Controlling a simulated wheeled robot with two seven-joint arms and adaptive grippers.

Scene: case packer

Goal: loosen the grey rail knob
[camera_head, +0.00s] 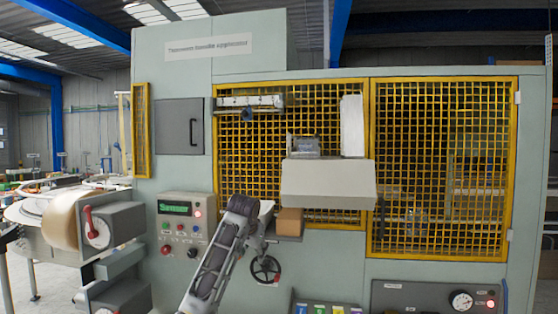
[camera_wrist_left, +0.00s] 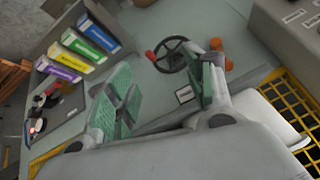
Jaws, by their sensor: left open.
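I cannot make out the grey rail knob for certain in either view; it may be hidden behind my left gripper. My left gripper (camera_head: 258,222) is in front of the machine, beside the control panel and above the dark handwheel (camera_head: 266,270). In the left wrist view the gripper (camera_wrist_left: 162,92) has its two green-padded fingers wide apart, with nothing between them. The handwheel (camera_wrist_left: 172,60), with a red handle, shows beyond the fingertips. Small orange parts (camera_wrist_left: 224,62) show just beyond the right-hand finger. My right gripper is in neither view.
A control panel (camera_head: 182,222) with a green display is left of the arm. A grey hood (camera_head: 328,184) juts out at upper right, with a brown carton (camera_head: 289,222) below it. Yellow mesh guards (camera_head: 440,165) cover the machine's front. A rack of coloured booklets (camera_wrist_left: 83,48) stands low.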

